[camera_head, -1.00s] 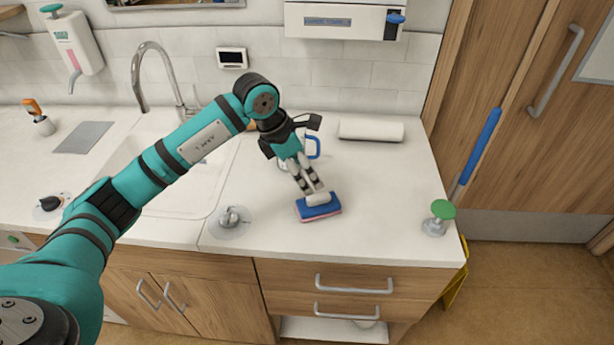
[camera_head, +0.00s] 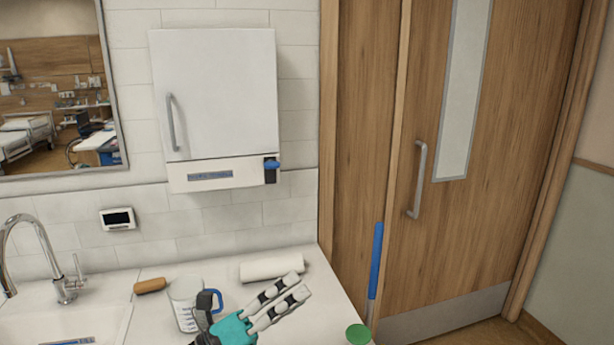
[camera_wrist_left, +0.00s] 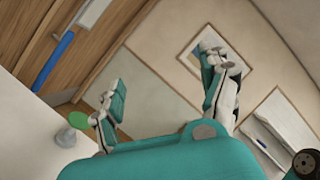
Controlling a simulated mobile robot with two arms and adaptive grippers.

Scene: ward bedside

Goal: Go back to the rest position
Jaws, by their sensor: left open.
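My left gripper (camera_head: 290,290) shows at the bottom of the head view, teal with grey-white fingers pointing up and to the right. It is raised in front of the counter's right part, overlapping the view of the measuring jug. In the left wrist view the gripper's fingers (camera_wrist_left: 160,78) stand wide apart with nothing between them. Most of the left arm is out of the head view. My right gripper is in neither view.
On the counter (camera_head: 155,315) are a clear jug (camera_head: 186,310) with a blue handle, a white roll (camera_head: 271,267) and a brown cylinder (camera_head: 150,286). A green-topped object (camera_head: 358,334) and blue pole (camera_head: 376,262) stand right. A cabinet (camera_head: 215,95) hangs above; a door (camera_head: 455,215) is right.

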